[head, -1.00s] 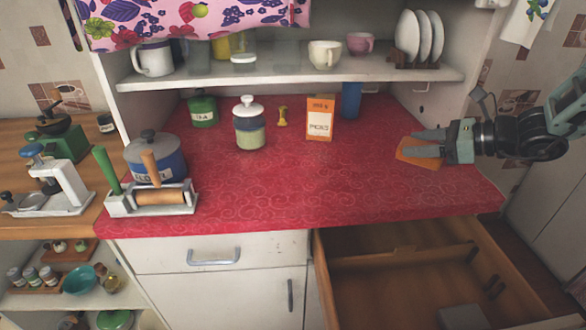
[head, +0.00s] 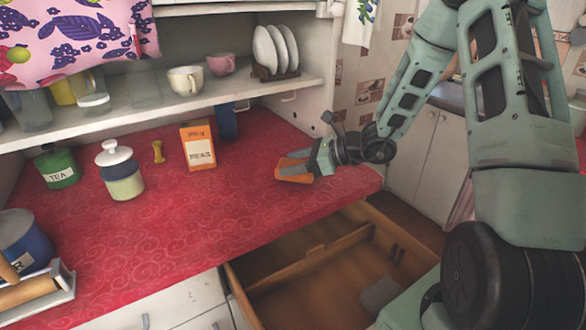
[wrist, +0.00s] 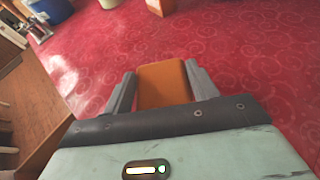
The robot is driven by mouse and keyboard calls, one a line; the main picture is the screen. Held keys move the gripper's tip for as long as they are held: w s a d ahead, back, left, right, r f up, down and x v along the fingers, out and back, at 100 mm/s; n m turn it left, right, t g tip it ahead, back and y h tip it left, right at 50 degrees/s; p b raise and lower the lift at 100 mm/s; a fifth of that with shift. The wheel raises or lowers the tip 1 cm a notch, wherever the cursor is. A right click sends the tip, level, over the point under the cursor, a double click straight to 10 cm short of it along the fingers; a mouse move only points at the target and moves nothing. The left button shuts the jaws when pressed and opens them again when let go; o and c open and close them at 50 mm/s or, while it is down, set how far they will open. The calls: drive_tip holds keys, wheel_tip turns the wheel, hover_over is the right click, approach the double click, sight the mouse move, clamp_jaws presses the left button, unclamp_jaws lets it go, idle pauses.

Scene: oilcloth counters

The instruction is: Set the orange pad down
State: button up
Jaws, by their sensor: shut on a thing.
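The orange pad (head: 294,174) is between the fingers of my gripper (head: 295,163), over the right part of the red counter (head: 200,225). In the wrist view the pad (wrist: 163,84) fills the space between the two grey fingertips (wrist: 163,82), and the gripper is shut on it. The pad looks close to the counter top, but I cannot tell whether it touches. Its near end is hidden by the gripper body in the wrist view.
An orange-and-white box (head: 198,148), a blue cylinder (head: 227,121) and a jar (head: 121,172) stand on the counter. An open wooden drawer (head: 300,262) lies below the front edge. The red surface left of the gripper is clear.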

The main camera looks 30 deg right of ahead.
drive_tip(key=shift+f, duration=0.85)
drive_tip(key=shift+f, duration=0.2)
drive_tip(key=o, duration=0.9)
drive_tip(key=shift+o, duration=0.2)
drive_tip(key=shift+r, duration=0.1)
